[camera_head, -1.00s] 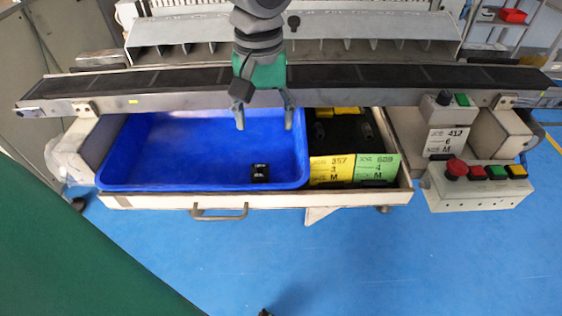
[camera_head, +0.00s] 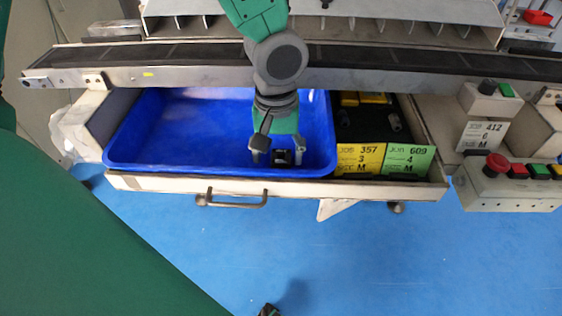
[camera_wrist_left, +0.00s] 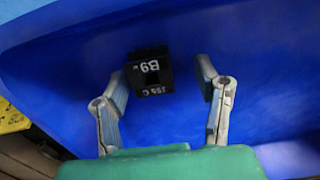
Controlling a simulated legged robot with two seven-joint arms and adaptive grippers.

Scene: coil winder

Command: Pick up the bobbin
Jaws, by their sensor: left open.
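My left gripper (camera_head: 279,148) is open over the front right part of the blue tray (camera_head: 190,125). In the wrist view my left gripper (camera_wrist_left: 163,92) shows spread fingers with nothing held. My right gripper is not clearly seen.
The tray sits in a pulled-out drawer with a front handle (camera_head: 235,202). Right of it are a yellow card (camera_head: 360,159) and a green card (camera_head: 408,160). A conveyor belt (camera_head: 400,75) runs behind. A button box (camera_head: 515,185) stands at the right.

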